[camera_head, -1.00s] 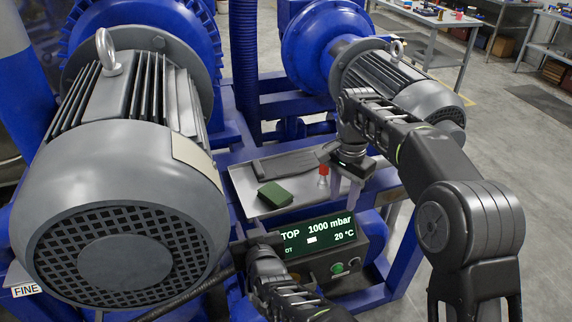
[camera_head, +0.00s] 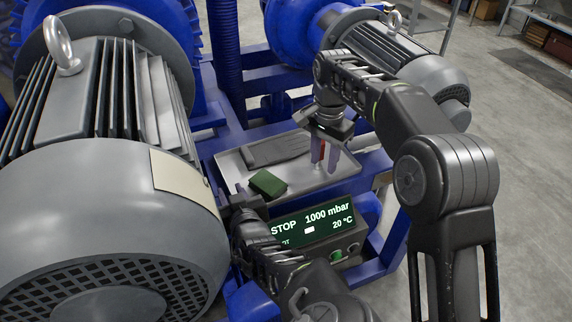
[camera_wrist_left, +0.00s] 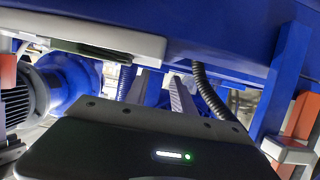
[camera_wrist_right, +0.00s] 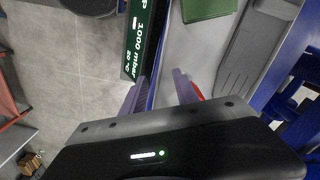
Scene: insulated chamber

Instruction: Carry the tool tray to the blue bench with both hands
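The tool tray (camera_head: 318,181) is a shallow grey metal tray lying on the blue machine frame. It holds a dark grey flat item (camera_head: 275,150), a green block (camera_head: 268,183) and a small red item (camera_head: 322,147), partly hidden by my right gripper. My right gripper (camera_head: 325,153) is open at the tray's right end; in the right wrist view its fingers (camera_wrist_right: 158,93) are apart at the tray's edge. My left gripper (camera_head: 238,192) is at the tray's near left corner; its finger gap and any contact are unclear. I cannot make out a blue bench.
A control box with a lit display (camera_head: 310,223) reading STOP, 1000 mbar, stands just in front of the tray. A large grey motor (camera_head: 100,190) fills the left; another motor (camera_head: 405,65) is behind my right arm. Open floor (camera_head: 525,150) lies to the right.

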